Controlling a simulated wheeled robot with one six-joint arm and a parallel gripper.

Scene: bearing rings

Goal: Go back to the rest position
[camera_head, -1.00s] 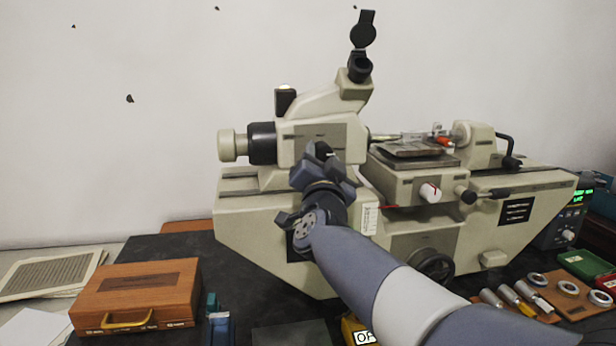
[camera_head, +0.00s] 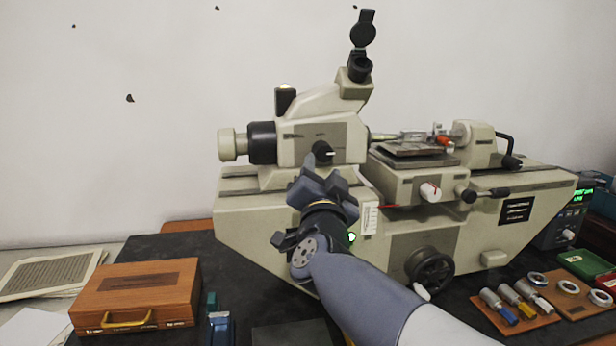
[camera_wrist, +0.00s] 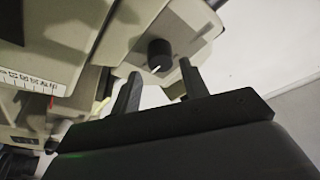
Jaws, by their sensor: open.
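My gripper (camera_head: 324,186) is in front of the beige measuring machine (camera_head: 250,225), just below the black knob (camera_head: 323,152) with a white mark on its side. In the wrist view my gripper (camera_wrist: 158,88) has its two dark fingers apart, with nothing between them. The same knob (camera_wrist: 159,55) shows beyond the fingertips, apart from them. My arm reaches in from the lower right of the head view and covers part of the machine's base.
A wooden case (camera_head: 135,296) stands at the lower left beside papers (camera_head: 45,272). A wooden board (camera_head: 508,320) with several cylinders and rings lies at the lower right. A black handwheel (camera_head: 431,268) and white knob (camera_head: 430,192) project from the machine.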

